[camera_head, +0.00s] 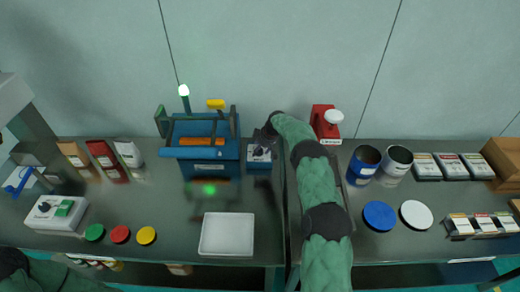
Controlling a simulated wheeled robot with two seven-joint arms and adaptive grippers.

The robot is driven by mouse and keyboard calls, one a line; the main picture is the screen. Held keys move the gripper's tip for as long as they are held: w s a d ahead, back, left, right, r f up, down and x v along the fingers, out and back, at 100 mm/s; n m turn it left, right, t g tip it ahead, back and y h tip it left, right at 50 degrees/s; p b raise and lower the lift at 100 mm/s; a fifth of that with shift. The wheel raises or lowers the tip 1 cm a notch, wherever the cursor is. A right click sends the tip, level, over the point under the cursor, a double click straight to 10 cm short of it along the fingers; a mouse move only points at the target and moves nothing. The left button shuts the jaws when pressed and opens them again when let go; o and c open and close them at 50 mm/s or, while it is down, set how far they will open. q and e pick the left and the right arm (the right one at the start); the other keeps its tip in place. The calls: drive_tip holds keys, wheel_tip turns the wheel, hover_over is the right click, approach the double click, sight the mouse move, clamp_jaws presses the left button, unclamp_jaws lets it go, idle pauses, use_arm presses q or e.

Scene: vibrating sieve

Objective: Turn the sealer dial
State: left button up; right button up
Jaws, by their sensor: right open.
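A blue bench machine (202,153) with an orange bar stands at the back middle of the left table, a green lamp on its pole. A small blue box with a dial (259,155) sits against its right side; this looks like the sealer dial. My right arm reaches up from the bottom, and my right gripper (267,135) is just behind and above this box. The gripper is open; its fingers are dark and small, and I cannot tell whether they touch the dial. My left gripper is not in view; only part of my left arm shows at bottom left.
A white tray (227,234) lies in front of the machine. A control box (56,213) with a knob and green button sits at left. A red device (325,122) stands right of my arm. Blue (363,164) and white (396,164) cans stand further right.

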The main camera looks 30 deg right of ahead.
drive_tip(key=shift+c, duration=0.3)
drive_tip(key=c, duration=1)
drive_tip(key=shift+a, duration=0.2)
drive_tip(key=shift+m, duration=0.3)
drive_tip(key=m+h, duration=0.1)
drive_tip(key=m, duration=0.1)
drive_tip(key=m+b, duration=0.1)
drive_tip(key=m, duration=0.1)
drive_tip(key=shift+a+t+h, duration=0.15)
drive_tip(key=shift+t+h, duration=0.15)
drive_tip(key=shift+h, duration=0.1)
drive_tip(key=shift+r+m+h+b, duration=0.1)
drive_tip(key=shift+m+h+b, duration=0.55)
drive_tip(key=shift+m, duration=0.85)
drive_tip(key=shift+w, duration=0.1)
drive_tip(key=shift+r, duration=0.1)
